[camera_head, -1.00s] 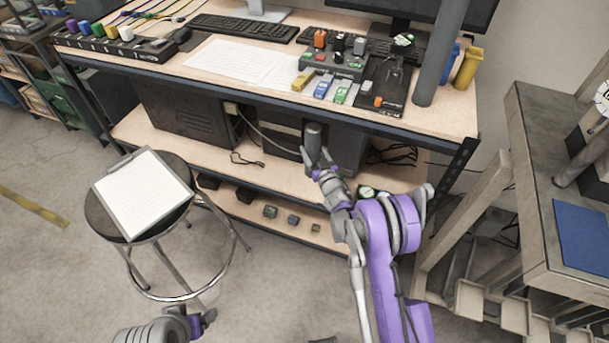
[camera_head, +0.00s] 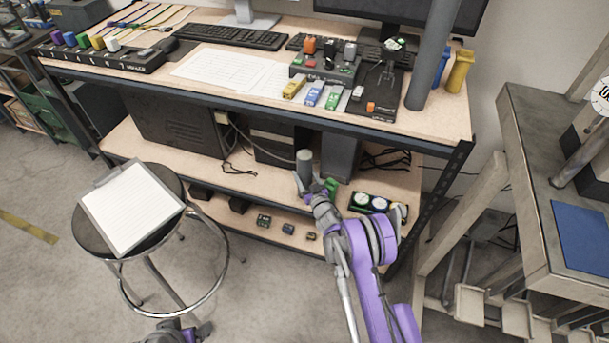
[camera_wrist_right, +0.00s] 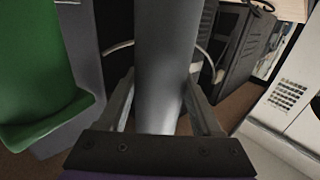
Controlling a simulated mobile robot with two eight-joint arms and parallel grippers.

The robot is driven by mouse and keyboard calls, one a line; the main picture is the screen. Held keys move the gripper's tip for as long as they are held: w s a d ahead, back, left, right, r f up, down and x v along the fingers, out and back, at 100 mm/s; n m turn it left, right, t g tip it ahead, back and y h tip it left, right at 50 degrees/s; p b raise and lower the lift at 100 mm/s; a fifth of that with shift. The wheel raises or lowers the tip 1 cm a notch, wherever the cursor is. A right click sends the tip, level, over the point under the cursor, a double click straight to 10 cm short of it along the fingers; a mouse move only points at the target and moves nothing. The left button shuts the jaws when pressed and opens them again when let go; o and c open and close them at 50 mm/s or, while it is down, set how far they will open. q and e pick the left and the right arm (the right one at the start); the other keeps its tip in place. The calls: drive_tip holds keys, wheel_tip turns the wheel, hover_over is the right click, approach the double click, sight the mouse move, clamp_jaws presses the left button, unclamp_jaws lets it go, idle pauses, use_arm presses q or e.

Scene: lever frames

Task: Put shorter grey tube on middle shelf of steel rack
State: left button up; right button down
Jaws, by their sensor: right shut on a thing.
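The shorter grey tube (camera_head: 304,164) stands upright in my right gripper (camera_head: 313,188), over the middle shelf (camera_head: 262,182) of the steel rack. The gripper hides its lower end, so I cannot tell whether it touches the shelf. In the right wrist view the tube (camera_wrist_right: 165,65) lies between the two fingers (camera_wrist_right: 160,110). A taller grey tube (camera_head: 432,60) stands upright on the top shelf, at its right end. My left gripper (camera_head: 190,332) is at the bottom edge of the head view, partly cut off, away from the rack; its jaw opening is unclear.
Dark computer cases (camera_head: 175,125) stand on the middle shelf behind the held tube. A green object (camera_wrist_right: 38,75) is close beside my right gripper. A stool with a clipboard (camera_head: 132,208) stands in front at left.

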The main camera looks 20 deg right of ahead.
drive_tip(key=shift+c, duration=2.1)
unclamp_jaws()
drive_tip(key=shift+f, duration=0.1)
drive_tip(key=o, duration=0.4)
drive_tip(key=shift+c, duration=0.2)
